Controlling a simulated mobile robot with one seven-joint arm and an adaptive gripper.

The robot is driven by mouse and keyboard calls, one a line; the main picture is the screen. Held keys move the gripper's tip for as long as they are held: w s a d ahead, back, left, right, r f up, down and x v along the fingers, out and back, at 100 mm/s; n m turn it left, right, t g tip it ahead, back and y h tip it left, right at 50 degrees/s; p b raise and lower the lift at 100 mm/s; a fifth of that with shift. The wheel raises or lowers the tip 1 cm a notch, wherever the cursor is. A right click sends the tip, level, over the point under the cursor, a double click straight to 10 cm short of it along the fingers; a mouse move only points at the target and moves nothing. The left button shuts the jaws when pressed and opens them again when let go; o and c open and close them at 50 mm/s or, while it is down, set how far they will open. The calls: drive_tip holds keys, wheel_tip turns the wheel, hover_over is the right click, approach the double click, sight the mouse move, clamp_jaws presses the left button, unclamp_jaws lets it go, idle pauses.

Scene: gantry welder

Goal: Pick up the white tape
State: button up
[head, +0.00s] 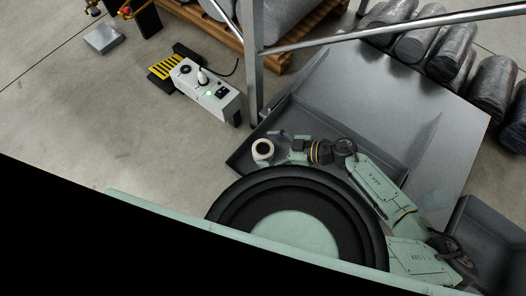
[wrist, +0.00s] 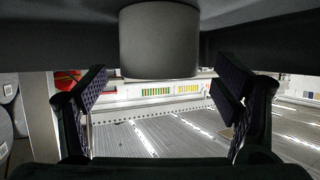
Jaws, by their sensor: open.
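The white tape (head: 263,149) is a small pale roll with a dark round hole in its top. In the head view it stands at the left end of a grey tray (head: 377,151), just left of my gripper (head: 281,148). In the wrist view, which looks upside down, the tape (wrist: 160,42) is a shaded grey cylinder at top centre, against a dark surface. My gripper (wrist: 163,95) is open there, one finger on each side of the tape, with gaps showing on both sides. I cannot tell exactly how far the tape reaches between the fingers.
A grey metal post (head: 252,60) rises just behind the tray, with a rail (head: 390,28) running right. A white box with a switch and plug (head: 207,92) lies on the floor to the left. Dark wrapped rolls (head: 440,50) lie at upper right. The floor at left is mostly clear.

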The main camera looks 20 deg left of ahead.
drive_tip(key=shift+x, duration=1.15)
drive_tip(key=shift+c, duration=0.4)
drive_tip(key=c, duration=1.3)
